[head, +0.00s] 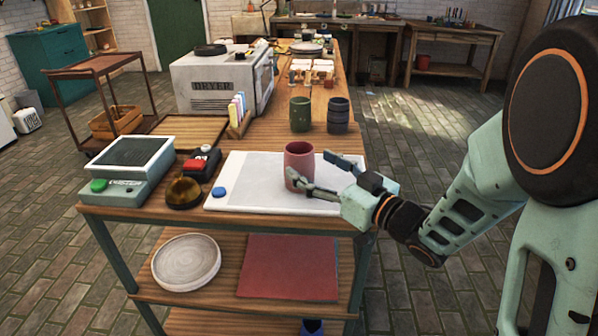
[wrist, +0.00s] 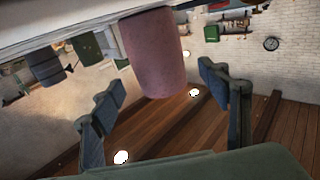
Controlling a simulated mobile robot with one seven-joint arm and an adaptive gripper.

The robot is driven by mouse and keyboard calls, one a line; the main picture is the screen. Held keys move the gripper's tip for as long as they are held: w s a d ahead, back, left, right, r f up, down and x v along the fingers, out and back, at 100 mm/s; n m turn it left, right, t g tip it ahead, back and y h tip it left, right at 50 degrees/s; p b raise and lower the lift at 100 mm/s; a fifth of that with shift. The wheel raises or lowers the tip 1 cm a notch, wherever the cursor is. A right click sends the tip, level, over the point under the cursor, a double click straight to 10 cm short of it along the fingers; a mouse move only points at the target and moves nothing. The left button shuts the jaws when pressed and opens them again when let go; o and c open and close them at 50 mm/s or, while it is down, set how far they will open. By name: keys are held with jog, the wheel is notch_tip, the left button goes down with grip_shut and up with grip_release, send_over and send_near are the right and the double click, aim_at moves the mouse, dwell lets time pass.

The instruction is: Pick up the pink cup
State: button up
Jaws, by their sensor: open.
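The pink cup (head: 299,165) stands upright on a white board (head: 250,172) near the front edge of the table. My gripper (head: 320,175) reaches in from the right with its fingers apart; one finger is in front of the cup's lower part and the other is to its right, farther back. In the wrist view, the pink cup (wrist: 155,52) shows upside down, beyond the gap between the open fingers of my gripper (wrist: 160,105). Nothing is held. I cannot tell whether the near finger touches the cup.
A green cup (head: 300,114) and a dark blue cup (head: 338,115) stand behind the board. A blue round piece (head: 219,192) lies at the board's left. A scale (head: 128,170), a red-and-black device (head: 202,162) and a dryer box (head: 222,80) stand to the left.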

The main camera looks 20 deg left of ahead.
jog(key=b+x, duration=0.1)
jog(key=x, duration=0.3)
jog(key=shift+w+a, duration=0.25)
jog(key=shift+a, duration=0.15)
jog(key=c, duration=1.4)
jog(key=shift+r, duration=0.1)
jog(key=shift+c, duration=1.4)
